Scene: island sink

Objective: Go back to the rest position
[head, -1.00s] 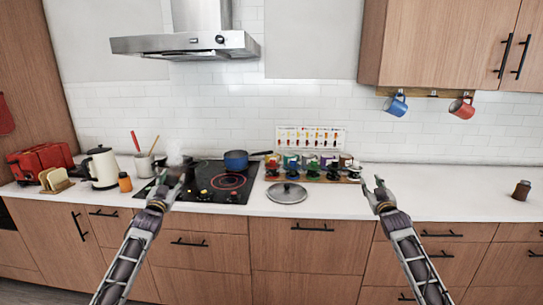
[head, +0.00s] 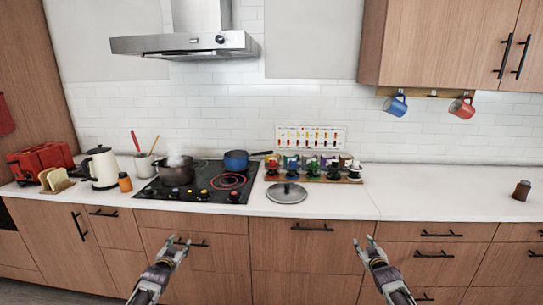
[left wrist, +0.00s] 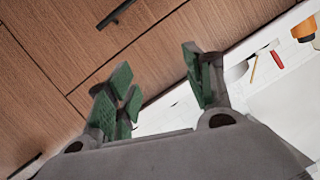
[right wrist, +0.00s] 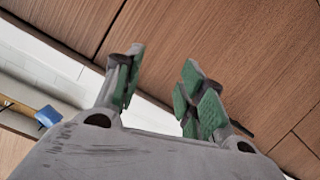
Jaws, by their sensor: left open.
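My left gripper (head: 178,246) is low in front of the drawers, below the counter edge, in the head view. In the left wrist view its green-padded fingers (left wrist: 165,90) are apart with nothing between them. My right gripper (head: 368,246) is at a like height further right, also in front of the drawers. In the right wrist view its fingers (right wrist: 160,90) are apart and empty. Both grippers are clear of the counter and touch nothing that I can see.
The white counter (head: 330,208) holds a black cooktop (head: 195,193) with a steaming dark pot (head: 176,173) and a blue pan (head: 236,160). The right counter is mostly clear.

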